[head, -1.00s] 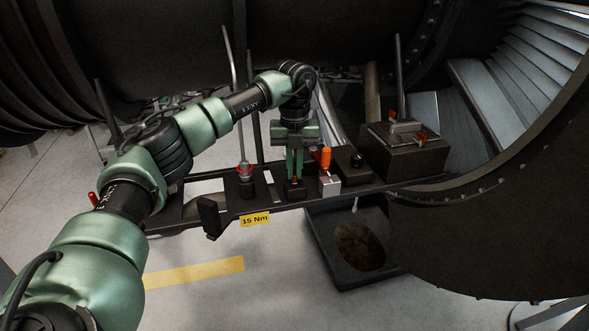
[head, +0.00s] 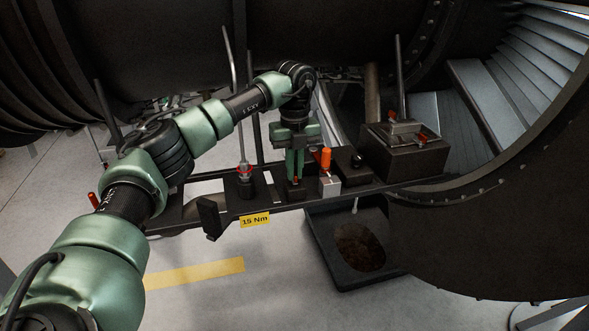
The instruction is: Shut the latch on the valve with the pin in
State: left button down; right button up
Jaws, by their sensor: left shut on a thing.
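My left gripper (head: 295,176) points down at a dark block (head: 297,193) on the narrow rail in the middle of the head view. Its green fingers are shut on a small red part (head: 295,180) at the top of that block, which they mostly hide. Just to the right, an orange handle (head: 325,159) stands upright on a light grey block (head: 330,187). To the left, a fitting with a red ring (head: 244,170) stands on another dark block. I cannot tell which of these is the valve with the pin in. My right gripper is not in view.
A larger dark box with red tabs (head: 403,158) stands at the right end of the rail. A black knob (head: 357,160) is nearer. A dark tray (head: 345,275) is below. A yellow "15 Nm" label (head: 255,220) is on the rail's front. Engine casing closes in above and right.

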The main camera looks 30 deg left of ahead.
pick_arm(q)
jog(key=c, duration=1.6)
grip_release()
jog(key=shift+w+a+r, duration=0.1)
jog(key=shift+r, duration=0.05)
jog(key=shift+o, duration=0.3)
jog(key=shift+r, duration=0.2)
notch_tip(320, 180, up, 6)
jog(key=shift+r+b, duration=0.15)
jog(key=shift+b, duration=1.1)
jog(key=shift+r, duration=0.5)
